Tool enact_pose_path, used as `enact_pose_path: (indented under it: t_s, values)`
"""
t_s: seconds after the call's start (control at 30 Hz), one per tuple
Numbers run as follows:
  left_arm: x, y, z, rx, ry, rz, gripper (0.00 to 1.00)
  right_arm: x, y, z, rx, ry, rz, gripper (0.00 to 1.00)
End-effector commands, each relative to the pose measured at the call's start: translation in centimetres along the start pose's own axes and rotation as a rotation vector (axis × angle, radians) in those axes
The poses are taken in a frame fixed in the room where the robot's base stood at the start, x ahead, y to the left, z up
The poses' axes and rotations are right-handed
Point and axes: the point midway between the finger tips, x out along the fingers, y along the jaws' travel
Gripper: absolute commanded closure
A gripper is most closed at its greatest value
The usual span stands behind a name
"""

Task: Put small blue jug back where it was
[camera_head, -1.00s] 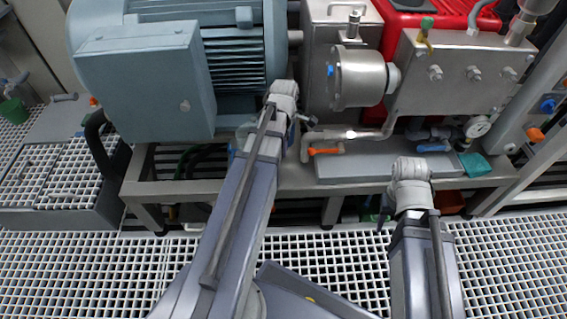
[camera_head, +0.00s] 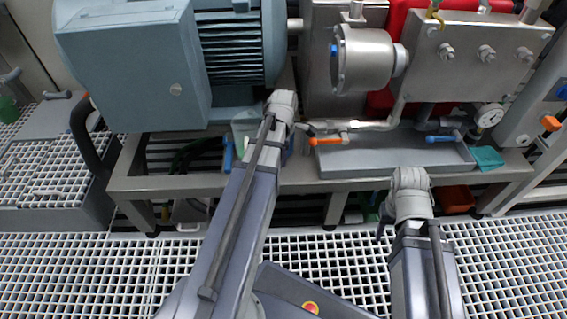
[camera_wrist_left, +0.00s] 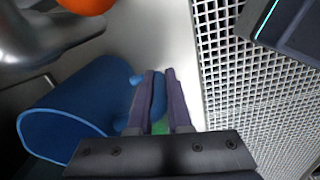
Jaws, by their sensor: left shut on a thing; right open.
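The small blue jug (camera_wrist_left: 95,85) fills the left of the left wrist view, lying tilted with its open mouth toward the lower left. My left gripper (camera_wrist_left: 160,72) is shut on its handle, which shows between and beside the two fingers.
A steel frame carries a large grey-blue motor (camera_head: 140,75), a grey drip tray (camera_head: 390,158) and a pipe with an orange-handled valve (camera_head: 325,140). A clear container with a blue handle (camera_head: 228,153) is left of my left wrist. Floor grating (camera_head: 330,245) lies in front.

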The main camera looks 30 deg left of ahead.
Motion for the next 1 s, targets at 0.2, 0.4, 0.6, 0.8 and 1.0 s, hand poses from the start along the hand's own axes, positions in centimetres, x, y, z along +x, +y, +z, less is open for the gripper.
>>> enact_pose_path:
  t_s: [0.2,0.4,0.6,0.8,1.0]
  values:
    - [0.62,0.0,0.0,0.0,0.0,0.0,1.0,0.62,-0.06,-0.03,0.002,0.0,0.0,0.5]
    - [0.95,-0.01,0.0,0.0,0.0,0.0,1.0,0.94,-0.09,-0.05,0.002,0.0,0.0,0.5]
    - [0.89,0.0,0.0,0.0,0.0,0.0,0.65,0.89,-0.09,-0.05,0.002,0.0,0.0,0.5]
    - [0.89,-0.01,0.0,0.0,0.0,0.0,0.53,0.89,-0.09,-0.05,0.002,0.0,0.0,0.5]
    - [0.8,-0.01,0.0,0.0,0.0,0.0,0.53,0.8,-0.08,-0.04,0.002,0.0,0.0,0.5]
